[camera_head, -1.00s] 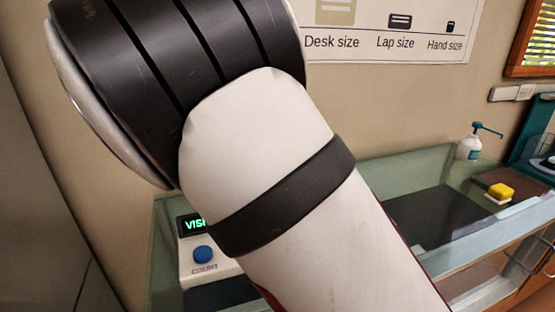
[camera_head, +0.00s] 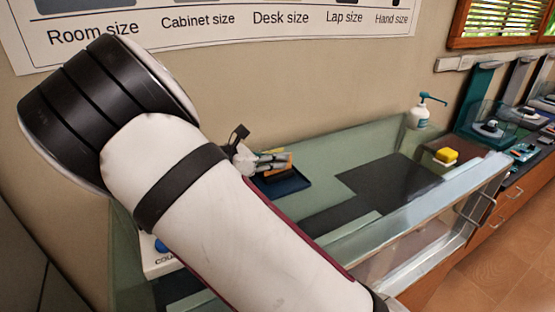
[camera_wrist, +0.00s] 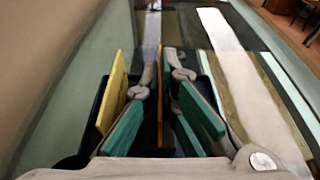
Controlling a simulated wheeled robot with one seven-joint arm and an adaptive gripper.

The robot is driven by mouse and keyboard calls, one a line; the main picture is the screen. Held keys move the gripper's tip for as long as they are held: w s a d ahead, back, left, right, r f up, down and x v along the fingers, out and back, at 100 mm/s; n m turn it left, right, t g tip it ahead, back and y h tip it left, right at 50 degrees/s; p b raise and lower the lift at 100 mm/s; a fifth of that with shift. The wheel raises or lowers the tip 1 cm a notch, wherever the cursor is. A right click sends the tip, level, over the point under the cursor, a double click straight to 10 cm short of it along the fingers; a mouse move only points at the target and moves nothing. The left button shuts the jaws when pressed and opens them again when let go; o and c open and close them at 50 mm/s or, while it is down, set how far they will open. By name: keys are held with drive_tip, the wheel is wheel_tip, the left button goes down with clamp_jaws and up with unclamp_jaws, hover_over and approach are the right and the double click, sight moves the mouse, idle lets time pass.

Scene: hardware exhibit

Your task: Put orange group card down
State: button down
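In the wrist view a thin orange card (camera_wrist: 160,95) stands edge-on between the two fingers of my gripper (camera_wrist: 161,68). In the head view my gripper (camera_head: 240,150) is low over the dark blue tray (camera_head: 285,187), partly behind my arm. Orange and pale pieces show there, too small to separate.
The dark panel is clear.

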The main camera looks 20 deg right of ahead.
drive_tip(key=shift+f, duration=0.15)
drive_tip(key=c, duration=1.8)
unclamp_jaws()
